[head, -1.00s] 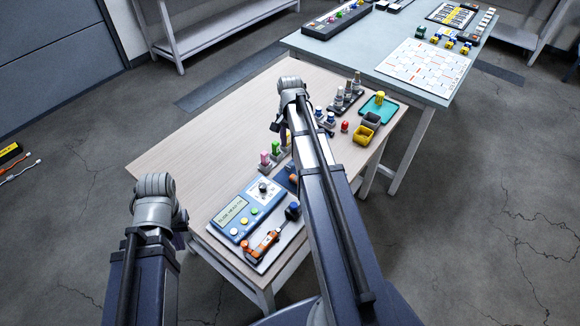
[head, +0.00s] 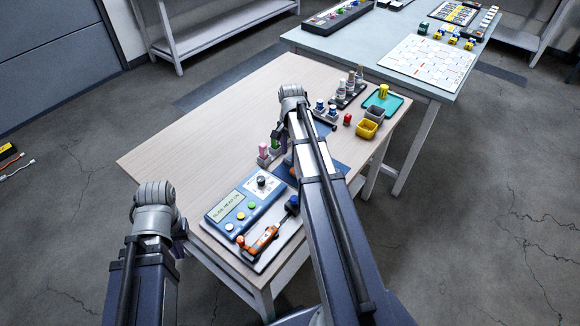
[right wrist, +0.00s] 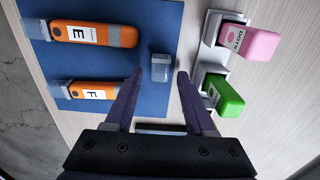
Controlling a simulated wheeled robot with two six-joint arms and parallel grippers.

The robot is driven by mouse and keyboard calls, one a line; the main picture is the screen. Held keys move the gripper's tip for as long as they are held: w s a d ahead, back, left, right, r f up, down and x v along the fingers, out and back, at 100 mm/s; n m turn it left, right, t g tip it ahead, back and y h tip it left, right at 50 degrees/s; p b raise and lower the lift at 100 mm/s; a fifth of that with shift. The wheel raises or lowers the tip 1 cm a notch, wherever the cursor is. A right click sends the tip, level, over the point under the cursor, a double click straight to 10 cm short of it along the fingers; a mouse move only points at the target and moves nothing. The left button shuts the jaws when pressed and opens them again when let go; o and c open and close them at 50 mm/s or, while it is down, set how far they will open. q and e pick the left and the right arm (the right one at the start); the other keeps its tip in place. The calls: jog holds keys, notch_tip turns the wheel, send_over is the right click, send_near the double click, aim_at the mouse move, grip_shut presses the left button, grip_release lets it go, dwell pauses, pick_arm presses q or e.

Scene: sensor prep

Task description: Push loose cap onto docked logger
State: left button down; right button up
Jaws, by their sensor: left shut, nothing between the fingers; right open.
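In the right wrist view, a small translucent grey cap (right wrist: 160,68) lies on the blue mat (right wrist: 155,20), near its right edge. My right gripper (right wrist: 159,76) is open, its fingertips to either side of the cap with gaps. In the head view my right arm hides the cap.
Two orange loggers, E (right wrist: 98,34) and F (right wrist: 100,95), lie on the mat with translucent caps at their left ends. A blue display box (head: 245,205) and an orange tool (head: 262,243) sit at the table's near end. Yellow (head: 367,130) and grey bins stand far right.

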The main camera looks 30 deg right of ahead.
aim_at(291, 156)
jog(key=shift+f+b, duration=0.3)
jog(key=shift+f, duration=0.35)
pick_arm(q)
jog(key=shift+f, duration=0.7)
jog(key=shift+r, duration=0.1)
